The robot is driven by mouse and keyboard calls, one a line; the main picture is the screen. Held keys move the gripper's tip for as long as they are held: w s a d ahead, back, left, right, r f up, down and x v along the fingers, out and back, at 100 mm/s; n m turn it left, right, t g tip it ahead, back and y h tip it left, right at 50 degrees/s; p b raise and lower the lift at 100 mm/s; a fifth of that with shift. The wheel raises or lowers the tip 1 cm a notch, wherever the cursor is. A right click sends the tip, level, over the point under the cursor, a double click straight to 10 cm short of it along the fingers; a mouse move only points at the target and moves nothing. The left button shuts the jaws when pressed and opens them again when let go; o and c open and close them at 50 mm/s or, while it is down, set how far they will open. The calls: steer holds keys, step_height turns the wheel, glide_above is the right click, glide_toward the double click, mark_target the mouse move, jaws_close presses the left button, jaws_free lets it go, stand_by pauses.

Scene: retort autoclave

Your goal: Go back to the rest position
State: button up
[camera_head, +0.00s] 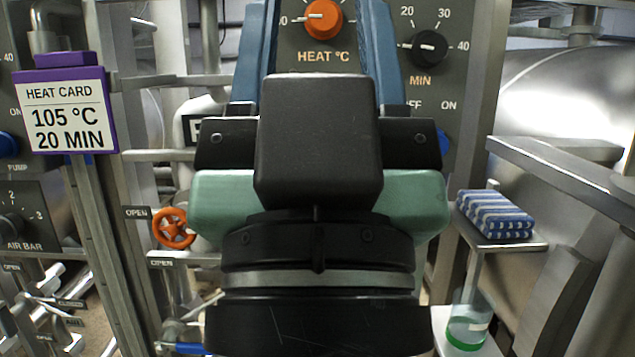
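My gripper (316,45) fills the middle of the view, seen from behind over its black and green wrist. Its two blue fingers stand wide apart, with nothing visible held between them. The fingertips run out of the top edge. Between the fingers shows the orange HEAT °C knob (322,18) on a grey panel, its white mark pointing left. I cannot tell whether the fingers touch the panel. The black MIN knob (428,48) is just right of the right finger, its mark also pointing left.
A heat card (65,115) reading 105 °C, 20 MIN stands at left. An orange valve wheel (173,228) is left of my wrist. A striped blue cloth (495,213) lies on a small shelf at right, above a clear green-banded container (467,325). Metal rails (560,170) crowd the right.

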step_height(320, 180, up, 12)
steer(key=p, duration=1)
steer(key=shift+r+p, duration=0.15)
steer(key=shift+p, duration=0.2)
